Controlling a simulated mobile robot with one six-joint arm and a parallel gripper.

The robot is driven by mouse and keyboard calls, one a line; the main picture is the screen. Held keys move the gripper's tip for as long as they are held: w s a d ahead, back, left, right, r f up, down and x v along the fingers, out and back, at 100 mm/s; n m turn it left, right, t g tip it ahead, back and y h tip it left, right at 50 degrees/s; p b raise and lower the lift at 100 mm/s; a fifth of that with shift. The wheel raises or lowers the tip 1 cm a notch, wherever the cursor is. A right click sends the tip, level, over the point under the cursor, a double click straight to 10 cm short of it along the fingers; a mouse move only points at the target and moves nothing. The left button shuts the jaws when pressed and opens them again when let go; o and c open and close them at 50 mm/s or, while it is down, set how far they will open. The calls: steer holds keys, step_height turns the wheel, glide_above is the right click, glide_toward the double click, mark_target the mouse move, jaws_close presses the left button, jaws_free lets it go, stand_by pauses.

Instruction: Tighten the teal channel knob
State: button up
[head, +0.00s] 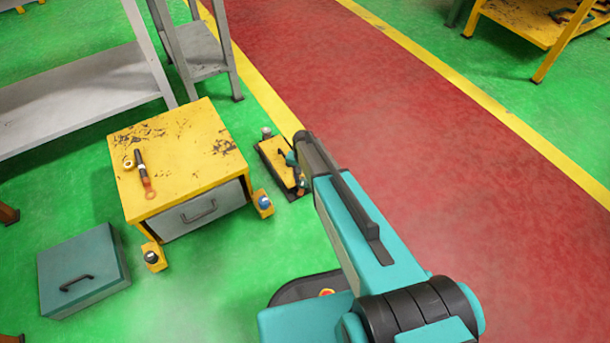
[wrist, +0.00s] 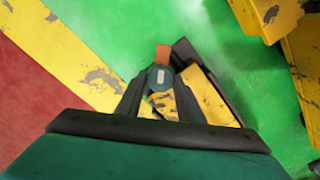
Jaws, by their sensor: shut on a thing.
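The teal channel knob (wrist: 160,77) shows in the wrist view as a round dark teal piece with a small pale mark. My gripper (wrist: 159,90) is shut on it, with one dark finger on each side. The knob is over a low yellow unit with a dark edge on the floor; this unit (head: 272,150) also shows in the head view, beside the yellow cabinet. An orange-brown piece (wrist: 162,55) sits just beyond the knob. My arm covers part of the unit in the head view, and the fingers hide the knob's sides.
A worn yellow cabinet (head: 190,150) with a grey drawer stands left of the unit, a tool (head: 142,172) on its top. A teal box (head: 82,275) is on the green floor at lower left. Grey shelving (head: 80,95) stands behind. The red walkway (head: 400,130) is clear.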

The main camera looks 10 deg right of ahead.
steer(key=m+p, duration=0.1)
steer(key=m, duration=0.1)
steer(key=m+p, duration=0.1)
steer(key=m, duration=0.1)
steer(key=m+p, duration=0.2)
steer(key=shift+w+r, duration=0.25)
steer(key=m+p, duration=0.1)
steer(key=m, duration=0.3)
steer(key=shift+a+p, duration=0.15)
steer(key=shift+p, duration=0.2)
steer(key=m+p, duration=0.1)
steer(key=m, duration=0.2)
steer(key=shift+w+m, duration=0.1)
steer(key=shift+m, duration=0.2)
steer(key=m+p, duration=0.2)
steer(key=m, duration=0.4)
steer(key=m+p, duration=0.1)
steer(key=m, duration=0.4)
steer(key=shift+m, duration=0.3)
steer(key=shift+d, duration=0.2)
